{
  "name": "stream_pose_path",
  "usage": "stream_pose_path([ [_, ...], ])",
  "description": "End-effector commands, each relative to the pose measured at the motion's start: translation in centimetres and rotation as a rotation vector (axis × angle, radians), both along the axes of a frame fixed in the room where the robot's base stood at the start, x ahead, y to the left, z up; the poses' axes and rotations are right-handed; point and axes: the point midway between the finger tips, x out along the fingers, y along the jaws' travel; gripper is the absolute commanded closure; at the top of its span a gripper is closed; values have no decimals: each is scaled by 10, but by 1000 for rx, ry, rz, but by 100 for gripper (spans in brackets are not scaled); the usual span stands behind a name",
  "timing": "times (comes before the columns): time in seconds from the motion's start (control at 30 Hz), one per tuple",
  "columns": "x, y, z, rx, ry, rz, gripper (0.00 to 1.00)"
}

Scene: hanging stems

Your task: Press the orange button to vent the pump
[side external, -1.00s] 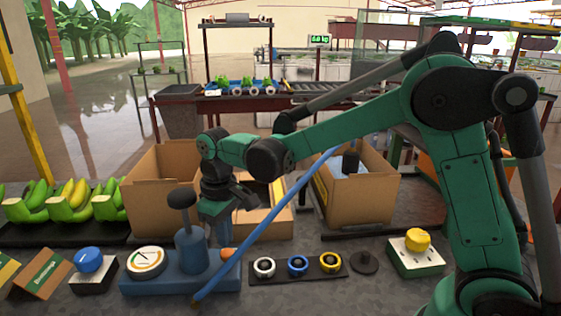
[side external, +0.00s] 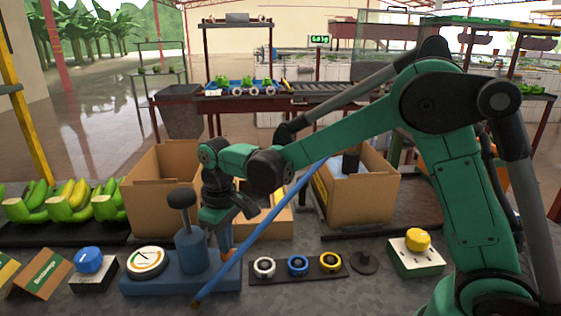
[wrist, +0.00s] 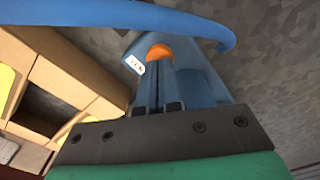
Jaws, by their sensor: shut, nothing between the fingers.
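The blue pump (side external: 140,286) stands on the front of the bench, with a round white gauge (side external: 146,260) and a dark-knobbed plunger (side external: 182,197). Its orange button shows in the wrist view (wrist: 158,50), beside a small white label (wrist: 135,65). My gripper (side external: 226,240) points down over the right part of the pump, and its fingers overlap the button in the side view. In the wrist view, my gripper (wrist: 158,76) is shut and empty, its tips just below the button in the picture. I cannot tell whether they touch it.
A blue hose (side external: 262,225) slants up across the front of my gripper and arcs past the button. A dark strip with three ringed knobs (side external: 298,265) lies right of the pump. A blue knob box (side external: 92,268) stands left. Cardboard boxes (side external: 155,205) stand behind.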

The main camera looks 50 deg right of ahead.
Motion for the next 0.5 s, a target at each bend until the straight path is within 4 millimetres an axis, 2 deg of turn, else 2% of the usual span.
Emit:
stream_pose_path([
  [0.5, 0, 0, -11, 0, 0, 0, 100],
])
